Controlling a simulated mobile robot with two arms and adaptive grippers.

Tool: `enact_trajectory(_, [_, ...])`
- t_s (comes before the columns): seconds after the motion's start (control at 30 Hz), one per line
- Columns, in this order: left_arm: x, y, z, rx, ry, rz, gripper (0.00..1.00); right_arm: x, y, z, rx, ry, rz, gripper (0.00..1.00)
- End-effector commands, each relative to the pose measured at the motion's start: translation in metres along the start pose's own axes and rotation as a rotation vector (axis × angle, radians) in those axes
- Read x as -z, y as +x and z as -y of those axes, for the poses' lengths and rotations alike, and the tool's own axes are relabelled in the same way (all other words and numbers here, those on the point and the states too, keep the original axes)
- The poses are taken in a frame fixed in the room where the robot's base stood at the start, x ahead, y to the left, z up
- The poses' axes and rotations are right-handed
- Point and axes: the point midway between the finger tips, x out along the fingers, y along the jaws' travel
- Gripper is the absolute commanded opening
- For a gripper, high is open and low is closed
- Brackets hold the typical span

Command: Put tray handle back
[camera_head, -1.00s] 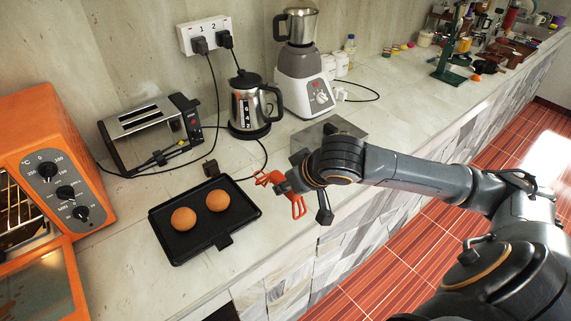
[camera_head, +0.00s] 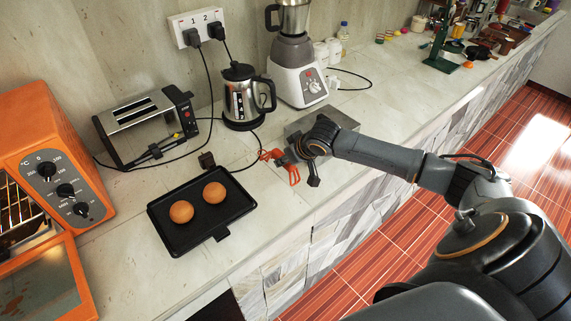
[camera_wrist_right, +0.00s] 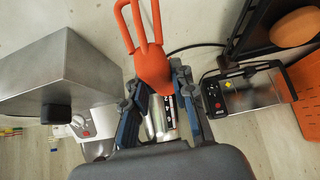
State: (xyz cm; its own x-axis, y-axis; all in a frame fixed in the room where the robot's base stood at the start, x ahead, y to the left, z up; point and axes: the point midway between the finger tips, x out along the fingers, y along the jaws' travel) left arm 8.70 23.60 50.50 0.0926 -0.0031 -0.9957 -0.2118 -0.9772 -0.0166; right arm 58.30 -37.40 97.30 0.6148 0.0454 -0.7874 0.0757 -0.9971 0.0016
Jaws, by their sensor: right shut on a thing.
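The orange tray handle (camera_head: 291,171) has a looped wire-like end and shows large in the right wrist view (camera_wrist_right: 152,66). My right gripper (camera_wrist_right: 160,92) is shut on it and holds it at the counter, just right of the tray. The black tray (camera_head: 191,242) lies flat on the counter with two round buns (camera_head: 182,211) on it. The handle is apart from the tray. How the gripper's fingers meet the handle is partly hidden by the arm in the head view. My left gripper is out of view.
An orange oven (camera_head: 45,130) with its door open stands at the left. A toaster (camera_head: 146,128), a kettle (camera_head: 240,98) and a blender (camera_head: 296,70) stand behind. A grey metal box (camera_head: 345,121) is close behind my right gripper. Cables run across the counter.

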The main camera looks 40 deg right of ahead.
Motion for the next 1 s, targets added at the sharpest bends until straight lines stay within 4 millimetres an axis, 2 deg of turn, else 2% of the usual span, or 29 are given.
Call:
enact_trajectory(0.17, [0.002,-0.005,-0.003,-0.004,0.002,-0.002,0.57,-0.003,0.013,-0.005,0.001,0.002,0.003,0.0])
enact_trajectory(0.37, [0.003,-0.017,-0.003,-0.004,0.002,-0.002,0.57,-0.018,0.031,-0.004,0.0,0.0,0.0,0.0])
enact_trajectory(0.73, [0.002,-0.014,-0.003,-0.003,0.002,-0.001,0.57,-0.022,0.036,-0.004,0.001,0.0,0.0,0.0])
enact_trajectory(0.77, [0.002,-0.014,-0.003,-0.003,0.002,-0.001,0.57,-0.022,0.037,-0.004,0.001,0.0,0.0,0.27])
enact_trajectory(0.87, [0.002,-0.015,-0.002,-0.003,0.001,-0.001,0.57,-0.022,0.036,-0.004,0.0,0.0,0.0,0.48])
enact_trajectory(1.0, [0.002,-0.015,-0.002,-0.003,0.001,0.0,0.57,-0.022,0.036,-0.004,0.0,0.0,0.0,0.48])
